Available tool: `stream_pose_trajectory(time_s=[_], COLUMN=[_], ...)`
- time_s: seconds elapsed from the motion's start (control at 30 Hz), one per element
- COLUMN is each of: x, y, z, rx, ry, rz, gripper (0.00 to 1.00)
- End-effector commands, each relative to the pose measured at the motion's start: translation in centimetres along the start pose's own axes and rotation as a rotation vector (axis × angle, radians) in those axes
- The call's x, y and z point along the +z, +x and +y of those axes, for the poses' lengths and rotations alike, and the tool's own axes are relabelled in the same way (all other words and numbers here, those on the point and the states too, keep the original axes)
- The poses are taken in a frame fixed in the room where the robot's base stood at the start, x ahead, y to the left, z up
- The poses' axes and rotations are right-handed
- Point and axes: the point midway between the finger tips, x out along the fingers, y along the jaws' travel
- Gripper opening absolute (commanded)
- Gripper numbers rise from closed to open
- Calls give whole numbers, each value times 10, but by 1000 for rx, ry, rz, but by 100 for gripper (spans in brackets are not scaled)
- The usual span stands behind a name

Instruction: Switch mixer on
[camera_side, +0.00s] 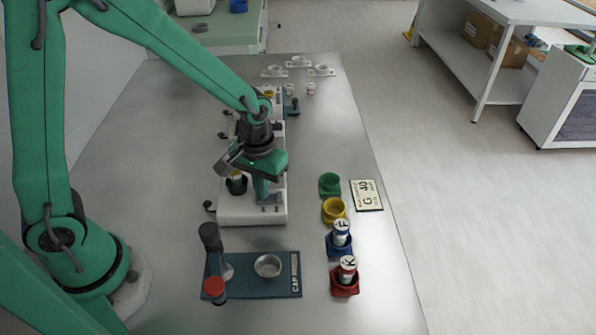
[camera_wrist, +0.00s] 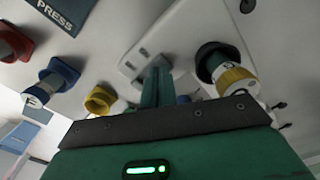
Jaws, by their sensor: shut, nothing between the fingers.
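A white machine (camera_side: 250,213), which I take to be the mixer, stands mid-table. A vial with a yellow band (camera_wrist: 236,78) sits in a black round holder (camera_wrist: 208,55) on the machine's left in the side view. My gripper (camera_side: 266,198) points down over the machine's right part, beside the vial. It is shut and empty. In the wrist view my gripper (camera_wrist: 156,86) reaches to a pale panel with slots (camera_wrist: 145,48) on the machine. The fingertips hide part of this panel, so I cannot tell contact or the switch's position.
A dark press plate (camera_side: 285,285) with a metal dish lies in front. Green (camera_side: 329,184), yellow (camera_side: 334,210), blue (camera_side: 339,243) and red (camera_side: 345,283) holders line the right; blue and red hold vials. A label card (camera_side: 367,195) lies beside them. More equipment stands behind.

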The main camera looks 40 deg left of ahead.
Motion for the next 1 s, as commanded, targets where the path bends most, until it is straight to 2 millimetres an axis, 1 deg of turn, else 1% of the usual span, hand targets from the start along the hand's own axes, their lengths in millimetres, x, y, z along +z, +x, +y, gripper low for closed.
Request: stream_pose_trajectory(time_s=[1.0], x=[-1], y=[-56], z=[0], rx=[1], ry=[0], rz=[2], gripper=[0])
